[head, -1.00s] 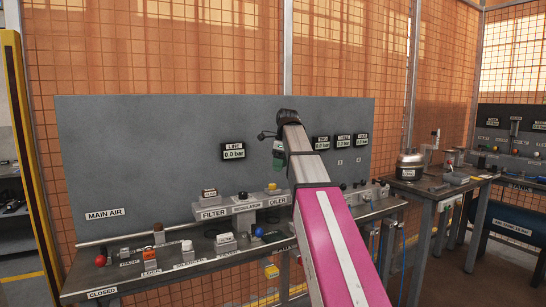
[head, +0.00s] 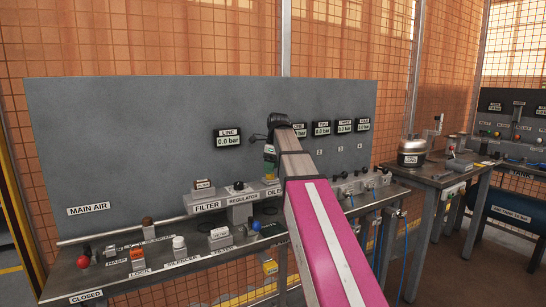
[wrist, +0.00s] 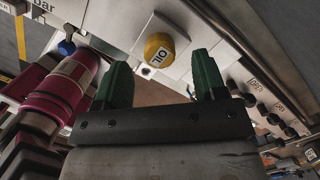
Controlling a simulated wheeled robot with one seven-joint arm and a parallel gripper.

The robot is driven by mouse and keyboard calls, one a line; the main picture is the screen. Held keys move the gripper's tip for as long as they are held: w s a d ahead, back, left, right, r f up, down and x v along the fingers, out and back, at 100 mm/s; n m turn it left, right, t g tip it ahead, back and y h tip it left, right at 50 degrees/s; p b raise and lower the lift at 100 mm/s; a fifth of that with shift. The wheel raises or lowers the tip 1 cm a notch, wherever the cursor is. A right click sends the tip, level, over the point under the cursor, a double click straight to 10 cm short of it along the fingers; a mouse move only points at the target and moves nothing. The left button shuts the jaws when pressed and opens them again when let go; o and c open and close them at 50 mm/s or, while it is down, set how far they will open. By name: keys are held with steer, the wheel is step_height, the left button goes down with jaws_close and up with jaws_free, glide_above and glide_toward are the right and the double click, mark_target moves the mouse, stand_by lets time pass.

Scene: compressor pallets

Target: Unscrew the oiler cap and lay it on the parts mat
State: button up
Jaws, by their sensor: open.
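The yellow oiler cap (wrist: 158,50), marked OIL, sits on a pale block in the wrist view. In the head view, the oiler's label (head: 274,192) shows beside my arm, and the cap is mostly hidden there. My gripper (wrist: 161,78) is open, its two green fingers apart with nothing between them. The cap lies beyond the fingertips, between them in the picture, and looks clear of both. In the head view my gripper (head: 270,152) is above the oiler. I cannot make out the parts mat for certain.
The grey panel (head: 120,140) stands close behind. The filter (head: 203,185) and regulator (head: 238,188) are left of the oiler. The bench (head: 130,275) carries several small parts. A side table (head: 440,180) with a metal pot (head: 411,152) stands at right.

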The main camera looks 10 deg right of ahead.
mark_target(270, 177)
steer(key=shift+w+a+f, duration=0.1)
steer(key=shift+a+f, duration=0.1)
steer(key=shift+f, duration=1.15)
steer(key=c, duration=1)
steer(key=shift+n+g, duration=0.3)
steer(key=shift+n, duration=1.6)
steer(key=shift+n, duration=1.1)
steer(key=shift+n+g, duration=0.3)
steer(key=shift+n, duration=0.4)
steer(key=shift+n, duration=1.8)
